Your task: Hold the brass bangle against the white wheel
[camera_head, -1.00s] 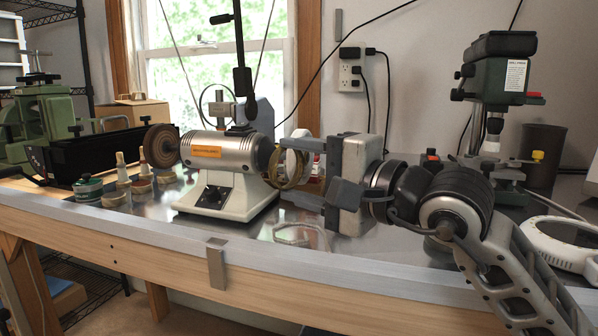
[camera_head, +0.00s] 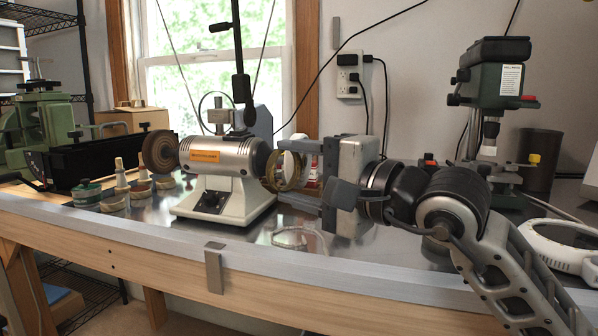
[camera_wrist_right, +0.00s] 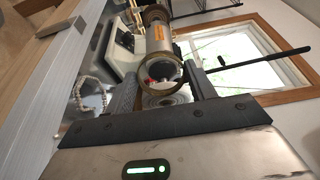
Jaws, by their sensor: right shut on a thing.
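My right gripper (camera_head: 305,175) reaches in from the right and is shut on the brass bangle (camera_head: 271,182), a thin gold-brown ring held upright at the right end of the silver polishing motor (camera_head: 228,155). In the wrist view the bangle (camera_wrist_right: 141,78) sits between the fingertips, in line with the motor body. A pale disc with concentric rings (camera_wrist_right: 166,100), seemingly the white wheel, shows between the fingers beside the bangle. The fingers and bangle partly cover it, and I cannot tell whether they touch. My left gripper is not in view.
A brown wheel (camera_head: 159,151) is on the motor's left end. A green drill press (camera_head: 495,75) and a white ring-shaped device (camera_head: 560,245) are at the right. A window is behind.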

